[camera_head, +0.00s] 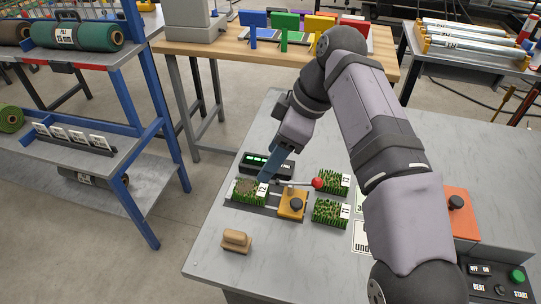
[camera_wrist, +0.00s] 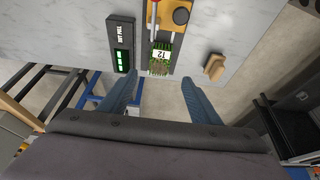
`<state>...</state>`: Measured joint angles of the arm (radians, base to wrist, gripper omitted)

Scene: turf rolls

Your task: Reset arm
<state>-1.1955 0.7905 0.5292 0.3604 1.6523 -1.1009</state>
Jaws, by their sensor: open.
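My gripper (camera_wrist: 159,88) is open, its two blue fingers spread apart with nothing between them. In the head view my gripper (camera_head: 266,180) points down over the left part of the grey marbled table (camera_head: 215,272), close to a turf piece labelled T2 (camera_head: 249,192). In the wrist view the T2 turf piece (camera_wrist: 160,62) lies beyond the fingertips, roughly centred between them. Whether a finger touches it I cannot tell. Two more turf pieces, an upper one (camera_head: 333,181) and a lower one (camera_head: 329,213), lie to the right.
An orange lever fixture (camera_head: 292,205) with a red knob (camera_head: 317,183) stands beside T2. A dark box with green lights (camera_head: 266,163) is behind it. A wooden block (camera_head: 236,240) lies in front. A button panel (camera_head: 497,283) and blue-framed shelves (camera_head: 150,130) flank the scene.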

